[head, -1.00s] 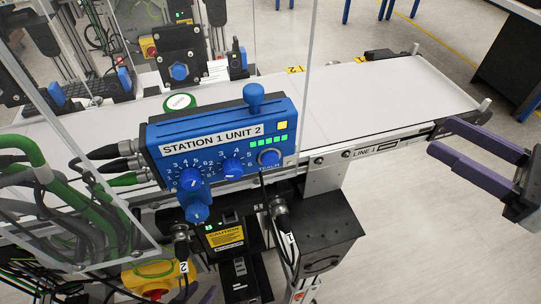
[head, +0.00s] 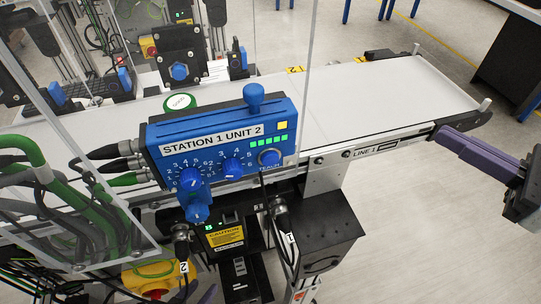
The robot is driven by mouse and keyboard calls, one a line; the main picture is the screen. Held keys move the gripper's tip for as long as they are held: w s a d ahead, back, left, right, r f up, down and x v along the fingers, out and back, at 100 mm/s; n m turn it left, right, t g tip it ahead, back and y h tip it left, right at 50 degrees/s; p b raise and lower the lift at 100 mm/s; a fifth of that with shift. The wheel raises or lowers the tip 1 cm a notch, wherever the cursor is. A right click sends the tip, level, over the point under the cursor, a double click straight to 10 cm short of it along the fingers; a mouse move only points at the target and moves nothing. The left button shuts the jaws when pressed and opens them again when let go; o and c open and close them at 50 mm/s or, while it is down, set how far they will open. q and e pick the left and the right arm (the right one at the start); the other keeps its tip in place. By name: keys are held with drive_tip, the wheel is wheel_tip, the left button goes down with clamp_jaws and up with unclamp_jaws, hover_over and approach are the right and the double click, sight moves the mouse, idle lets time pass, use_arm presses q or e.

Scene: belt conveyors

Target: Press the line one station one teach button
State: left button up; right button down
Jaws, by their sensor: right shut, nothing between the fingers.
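The blue control box (head: 215,140) labelled STATION 1 UNIT 2 is mounted at the near side of the LINE 1 conveyor. Its blue round TEACH button (head: 269,157) is at the right end of its face, below a row of green lights. My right gripper (head: 440,136) is at the right, well apart from the button, pointing left with its purple fingers shut and empty. Only a purple tip that looks like my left gripper (head: 208,294) shows at the bottom edge, below the box; the remainder is out of view.
The white conveyor belt (head: 390,98) runs behind the box and is clear on the right. A clear guard panel stands at the left, over green and black cables (head: 45,190). A black box (head: 322,232) and a yellow housing (head: 150,275) sit below.

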idle(0.8)
drive_tip(key=w+d+f+m+t+h, duration=0.1)
drive_tip(key=d+f+m+t+h, duration=0.2)
drive_tip(key=f+m, duration=0.5)
drive_tip(key=w+d+f+m+t+h, duration=0.15)
drive_tip(key=f+m+h, duration=0.3)
drive_tip(key=m, duration=0.75)
drive_tip(key=s+a+f+m+g+h, duration=0.1)
drive_tip(key=s+f+m+h, duration=0.1)
drive_tip(key=f+m, duration=0.55)
drive_tip(key=s+a+f+m+g+h, duration=0.1)
drive_tip(key=s+f+m+g+h, duration=0.15)
drive_tip(key=f+m, duration=0.45)
drive_tip(key=s+a+f+m+g, duration=0.2)
drive_tip(key=s+a+f+m, duration=0.2)
drive_tip(key=a+f, duration=0.2)
drive_tip(key=s+a+f+m+g+y, duration=0.1)
drive_tip(key=s+a+f+m+g, duration=0.2)
drive_tip(key=a+f, duration=0.4)
drive_tip(key=shift+s+a+f+m, duration=0.25)
drive_tip(key=shift+s+a+m, duration=0.55)
drive_tip(key=shift+s, duration=0.45)
drive_tip(key=shift+d, duration=0.2)
